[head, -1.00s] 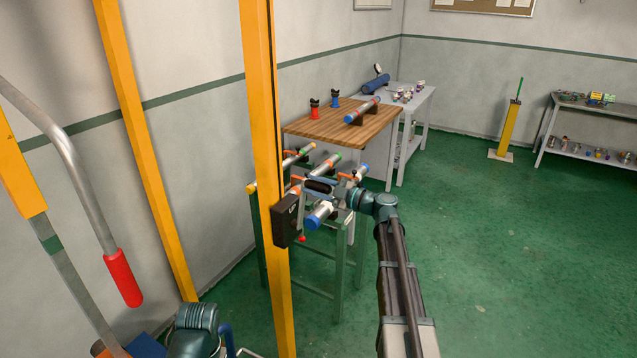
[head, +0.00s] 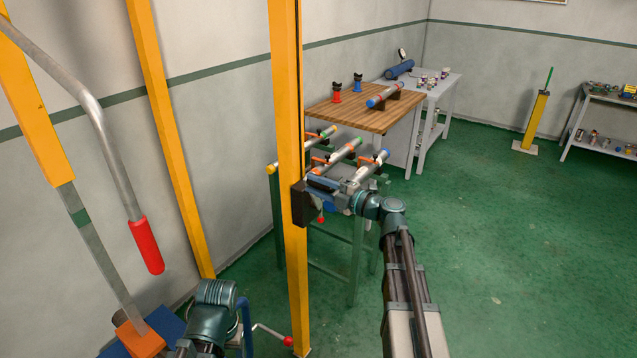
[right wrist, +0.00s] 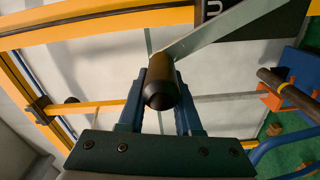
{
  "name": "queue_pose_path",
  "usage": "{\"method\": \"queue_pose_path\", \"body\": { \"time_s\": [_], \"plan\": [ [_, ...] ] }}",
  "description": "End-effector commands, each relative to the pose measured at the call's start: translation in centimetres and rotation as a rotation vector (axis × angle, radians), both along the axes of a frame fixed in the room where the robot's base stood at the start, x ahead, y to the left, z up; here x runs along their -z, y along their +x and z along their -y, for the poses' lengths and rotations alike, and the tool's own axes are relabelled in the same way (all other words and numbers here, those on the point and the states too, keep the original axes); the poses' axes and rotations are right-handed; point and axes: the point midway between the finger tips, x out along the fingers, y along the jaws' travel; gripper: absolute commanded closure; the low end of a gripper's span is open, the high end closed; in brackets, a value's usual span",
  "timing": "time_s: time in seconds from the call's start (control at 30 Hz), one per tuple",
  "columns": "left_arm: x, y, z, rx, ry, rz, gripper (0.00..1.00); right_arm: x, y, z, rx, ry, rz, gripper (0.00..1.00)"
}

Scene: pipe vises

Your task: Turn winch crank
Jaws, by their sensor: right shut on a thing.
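The winch (head: 301,208) is a black box on a yellow upright post. In the right wrist view its crank arm (right wrist: 225,28) is a flat grey bar, with a black cylindrical handle (right wrist: 161,84) at its end. My right gripper (head: 326,184) is at the right of the winch. In the right wrist view its blue fingers (right wrist: 160,105) are shut on the handle, one on each side. In the head view the gripper partly hides the crank. A teal part of my left arm shows at the lower left, but its gripper fingers do not show.
A long grey lever with a red grip (head: 147,246) hangs at the left. Behind my right gripper a green stand (head: 357,250) carries several pipes. A wooden-topped bench (head: 372,118) stands farther back.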

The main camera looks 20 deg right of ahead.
Motion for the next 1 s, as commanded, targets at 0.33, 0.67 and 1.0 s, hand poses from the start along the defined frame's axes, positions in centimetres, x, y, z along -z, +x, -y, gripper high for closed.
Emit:
{"method": "queue_pose_path", "body": {
  "time_s": [0.33,0.67,1.0],
  "plan": [
    [0.48,0.0,0.01,0.0,0.0,0.0,0.36,0.88,-0.1,0.23,0.018,-0.055,0.019,1.0],
    [0.46,0.01,0.0,0.0,0.0,0.0,0.36,0.87,-0.05,0.32,0.019,-0.055,0.019,1.0],
    [0.35,0.0,0.0,0.0,0.0,0.0,0.36,0.72,-0.09,0.1,0.015,-0.054,0.021,0.33]
  ]
}}
